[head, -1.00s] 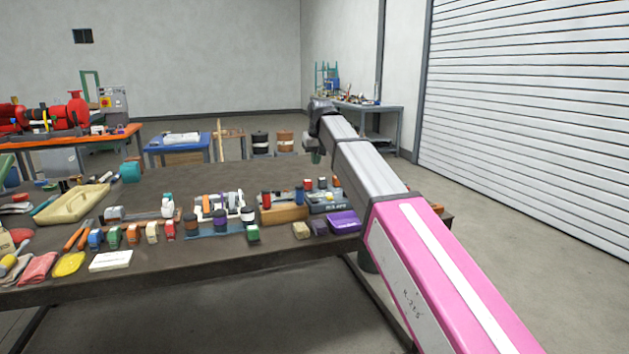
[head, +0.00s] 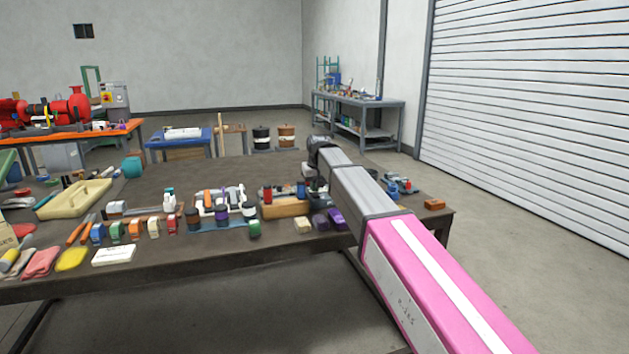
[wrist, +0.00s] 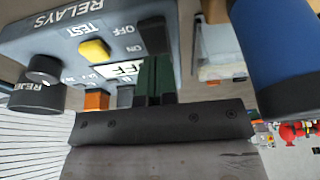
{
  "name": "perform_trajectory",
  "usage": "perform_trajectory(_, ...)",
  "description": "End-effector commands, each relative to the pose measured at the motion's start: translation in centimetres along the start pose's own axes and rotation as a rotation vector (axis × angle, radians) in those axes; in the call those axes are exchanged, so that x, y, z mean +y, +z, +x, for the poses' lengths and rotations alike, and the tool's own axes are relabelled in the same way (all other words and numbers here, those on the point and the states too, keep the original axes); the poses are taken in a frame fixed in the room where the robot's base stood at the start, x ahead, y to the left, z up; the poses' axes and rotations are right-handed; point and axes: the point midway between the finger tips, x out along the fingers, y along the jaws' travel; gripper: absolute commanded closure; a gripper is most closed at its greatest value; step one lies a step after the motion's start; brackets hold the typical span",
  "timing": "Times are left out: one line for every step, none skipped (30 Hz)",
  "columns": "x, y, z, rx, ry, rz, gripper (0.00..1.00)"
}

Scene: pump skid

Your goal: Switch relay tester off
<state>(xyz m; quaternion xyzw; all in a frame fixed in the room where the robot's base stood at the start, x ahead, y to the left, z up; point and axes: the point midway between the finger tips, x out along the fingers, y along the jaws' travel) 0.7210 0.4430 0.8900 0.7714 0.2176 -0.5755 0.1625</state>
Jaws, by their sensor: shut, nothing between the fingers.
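The relay tester (wrist: 60,40) is a blue-grey box filling the upper left of the wrist view, its lettering upside down. It bears a yellow button (wrist: 94,50) by TEST, a black knob (wrist: 44,68), an orange part (wrist: 96,100) and a black switch (wrist: 154,36) beside OFF and ON. My gripper (wrist: 154,62) is shut and empty, its dark green fingertips close to that switch. I cannot tell whether they touch it or which way it is set. In the head view, my arm largely hides the tester.
A large blue cylinder (wrist: 275,55) stands close to the gripper in the wrist view. In the head view, a wooden block with parts (head: 285,208) lies left of my arm and purple blocks (head: 328,219) lie in front. The table's back middle (head: 220,172) is clear.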

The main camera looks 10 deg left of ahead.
Motion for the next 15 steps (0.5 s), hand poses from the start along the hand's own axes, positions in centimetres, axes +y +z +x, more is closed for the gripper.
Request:
perform_trajectory(0.00, 0.03, 0.09, 0.000, 0.000, 0.000, 1.00)
perform_trajectory(0.00, 0.03, 0.12, 0.000, 0.000, 0.000, 1.00)
perform_trajectory(0.00, 0.03, 0.13, 0.000, 0.000, 0.000, 1.00)
perform_trajectory(0.00, 0.03, 0.13, 0.000, 0.000, 0.000, 1.00)
perform_trajectory(0.00, 0.03, 0.12, 0.000, 0.000, 0.000, 1.00)
perform_trajectory(0.00, 0.03, 0.12, 0.000, 0.000, 0.000, 1.00)
perform_trajectory(0.00, 0.03, 0.12, 0.000, 0.000, 0.000, 1.00)
perform_trajectory(0.00, 0.03, 0.11, 0.000, 0.000, 0.000, 1.00)
perform_trajectory(0.00, 0.03, 0.11, 0.000, 0.000, 0.000, 1.00)
perform_trajectory(0.00, 0.03, 0.15, 0.000, 0.000, 0.000, 1.00)
perform_trajectory(0.00, 0.03, 0.23, 0.000, 0.000, 0.000, 1.00)
perform_trajectory(0.00, 0.02, 0.45, -0.001, 0.000, 0.000, 1.00)
perform_trajectory(0.00, 0.02, 0.69, -0.001, 0.000, 0.000, 1.00)
perform_trajectory(0.00, 0.01, 0.96, -0.001, 0.000, 0.000, 1.00)
perform_trajectory(0.00, 0.01, 1.05, -0.001, 0.000, 0.000, 1.00)
